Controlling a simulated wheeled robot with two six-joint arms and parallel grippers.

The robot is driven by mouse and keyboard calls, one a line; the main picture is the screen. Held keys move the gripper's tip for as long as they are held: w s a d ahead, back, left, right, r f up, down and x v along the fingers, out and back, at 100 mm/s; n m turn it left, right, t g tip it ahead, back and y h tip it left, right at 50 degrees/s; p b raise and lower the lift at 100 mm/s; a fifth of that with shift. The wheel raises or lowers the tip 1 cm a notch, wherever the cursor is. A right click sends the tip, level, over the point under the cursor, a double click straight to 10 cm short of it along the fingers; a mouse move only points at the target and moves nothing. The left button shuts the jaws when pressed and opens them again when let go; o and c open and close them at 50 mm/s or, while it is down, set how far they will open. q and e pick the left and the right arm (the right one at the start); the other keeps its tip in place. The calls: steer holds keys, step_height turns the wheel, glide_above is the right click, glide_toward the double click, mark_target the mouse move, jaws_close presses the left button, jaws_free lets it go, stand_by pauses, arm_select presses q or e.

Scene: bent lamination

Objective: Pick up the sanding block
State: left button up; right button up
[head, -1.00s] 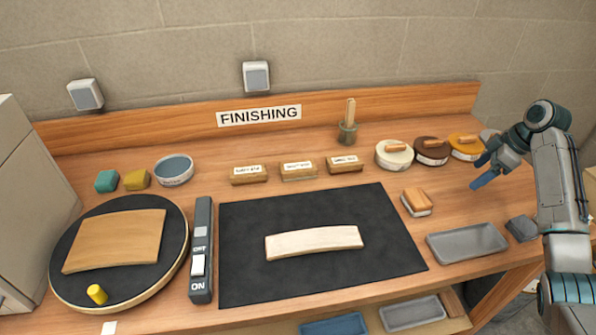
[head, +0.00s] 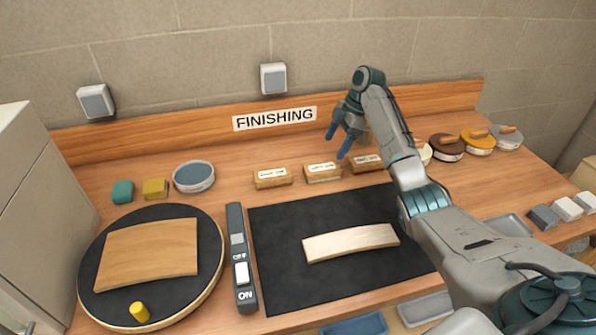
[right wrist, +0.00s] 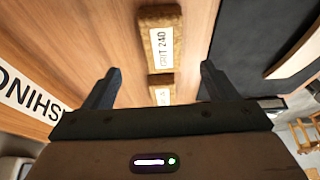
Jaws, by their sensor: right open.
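Three tan blocks with white labels stand in a row behind the black mat: a left block (head: 271,180), a middle block (head: 322,175) and a right block (head: 362,167), partly behind my arm. The right wrist view shows two such blocks; one block (right wrist: 148,38) reads "GRIT 240", the other block (right wrist: 151,82) is partly cut off by the gripper body. My right gripper (head: 338,143) is open and empty, above and behind the row, near the right block. In the wrist view the fingers spread either side of the row, apart from the blocks. My left gripper is not in view.
The black mat (head: 285,275) holds a pale curved strip (head: 350,242). A round turntable (head: 205,270) carries a brown curved panel (head: 150,252). A switch box (head: 238,220) stands between them. Round tins (head: 447,150) sit at right. The backboard (head: 200,136) is close behind my gripper.

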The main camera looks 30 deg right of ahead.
mark_target(324, 167)
steer(key=p+x, duration=0.1)
steer(key=x, duration=0.2)
steer(key=shift+f, duration=0.35)
steer(key=shift+a+f, duration=0.15)
steer(key=shift+f, duration=0.05)
steer(key=p+x, duration=0.2)
steer(key=x, duration=0.2)
steer(key=shift+s+a, duration=0.15)
steer(key=shift+a, duration=0.1)
steer(key=shift+a+f+p, duration=0.1)
steer(key=shift+f+p, duration=0.2)
steer(key=shift+f, duration=0.2)
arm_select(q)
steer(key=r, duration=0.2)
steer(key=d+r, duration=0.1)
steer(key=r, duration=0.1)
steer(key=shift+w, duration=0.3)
arm_select(e)
steer(key=shift+c, duration=0.2)
steer(key=c, duration=1)
